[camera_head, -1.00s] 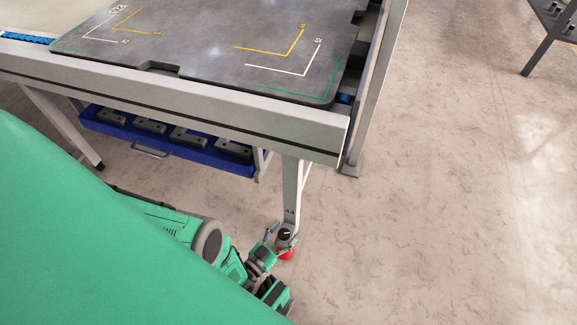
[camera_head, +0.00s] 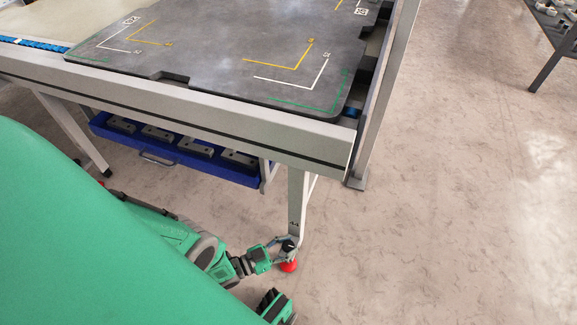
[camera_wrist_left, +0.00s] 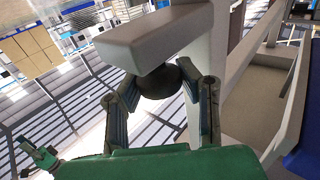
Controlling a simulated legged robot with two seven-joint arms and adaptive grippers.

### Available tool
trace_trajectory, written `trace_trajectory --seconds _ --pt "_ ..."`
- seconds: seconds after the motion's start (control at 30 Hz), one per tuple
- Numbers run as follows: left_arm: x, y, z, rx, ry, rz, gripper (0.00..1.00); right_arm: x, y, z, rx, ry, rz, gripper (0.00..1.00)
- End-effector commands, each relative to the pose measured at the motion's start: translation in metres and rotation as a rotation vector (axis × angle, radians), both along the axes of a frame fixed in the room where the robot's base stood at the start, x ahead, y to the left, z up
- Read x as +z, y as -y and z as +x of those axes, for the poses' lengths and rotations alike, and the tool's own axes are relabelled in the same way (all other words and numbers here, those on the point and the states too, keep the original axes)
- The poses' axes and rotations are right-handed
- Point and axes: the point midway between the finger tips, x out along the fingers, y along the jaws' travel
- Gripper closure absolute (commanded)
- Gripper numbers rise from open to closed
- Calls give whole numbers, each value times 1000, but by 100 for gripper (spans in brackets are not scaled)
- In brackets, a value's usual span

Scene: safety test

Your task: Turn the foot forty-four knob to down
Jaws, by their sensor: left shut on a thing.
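The foot forty-four knob (camera_head: 289,245) is a small dark round knob with a light pointer mark. It sits low on the table leg (camera_head: 297,205), above a red foot (camera_head: 289,266). The lettering on the leg is too small to read surely. My left gripper (camera_head: 284,246) reaches it from the left, its fingers around the knob. In the left wrist view, the dark knob (camera_wrist_left: 160,82) lies between the two fingers of my left gripper (camera_wrist_left: 163,88), under a pale beam. The fingers are shut on it. The pointer is hidden in that view. My right gripper is not clearly seen.
The table (camera_head: 230,127) with a grey marked board (camera_head: 220,60) overhangs the leg. A blue tray (camera_head: 200,169) with several grey blocks hangs under it. The floor to the right is clear. Another table (camera_head: 550,60) stands at the far right.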

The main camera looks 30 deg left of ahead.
Motion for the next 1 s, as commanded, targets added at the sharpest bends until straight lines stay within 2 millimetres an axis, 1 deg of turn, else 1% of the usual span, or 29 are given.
trace_trajectory --seconds 0.27,0.3,0.37,0.67,0.77,0.87,1.0 --pt "0 0 0 -9 -2 1 99 0 0 0 0 0 0 60" --pt "0 0 -1 -8 -2 1 67 0 0 0 0 0 0 60" --pt "-1 0 -1 -8 -2 1 46 0 0 0 0 0 0 60" --pt "0 -1 -1 -7 -2 1 45 0 0 0 0 0 0 60" --pt "-1 -3 -5 -7 -4 1 45 0 0 -1 0 1 0 60" --pt "-2 -10 -16 -7 -6 1 45 0 0 -1 0 2 0 60" --pt "-2 -25 -41 -6 -7 3 45 0 0 -1 0 2 0 60"
